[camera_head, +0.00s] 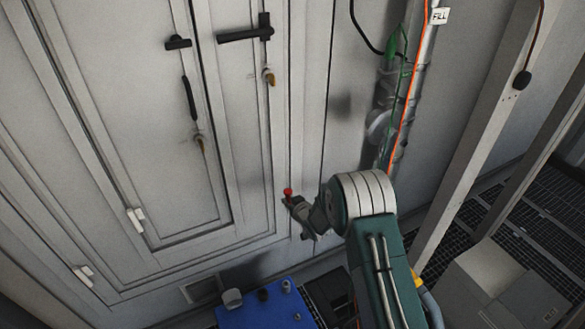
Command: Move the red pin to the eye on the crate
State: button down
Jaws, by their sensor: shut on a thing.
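The red pin (288,191) shows as a small red knob at the tip of my gripper (292,202). My gripper is shut on it and holds it in front of the lower right part of the white door, above the crate. The fingers hide the rest of the pin. The blue crate (240,319) stands at the bottom, partly cut off by the picture's edge. A small blue raised part (287,286) is on its far right corner; I cannot tell whether this is the eye.
A grey-white cylinder (232,298) and a small dark piece (262,295) are on the crate. A white door (240,150) with black handles (245,33) fills the left. A pipe with a FILL tag (440,16) and a pale post (470,150) stand right. A grey box (500,285) is lower right.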

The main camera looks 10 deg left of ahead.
jog(key=n+g+y, duration=0.2)
send_over(287, 281)
jog(key=s, duration=0.2)
notch_tip(287, 281, down, 21)
jog(key=shift+w+d+f, duration=0.1)
jog(key=shift+f, duration=1.55)
jog(key=shift+w+d+f, duration=0.1)
jog(key=shift+f, duration=1.5)
jog(key=shift+f, duration=0.2)
jog(key=shift+f, duration=1.25)
jog(key=shift+f, duration=0.1)
jog(key=shift+f, duration=1.15)
jog(key=shift+f, duration=0.2)
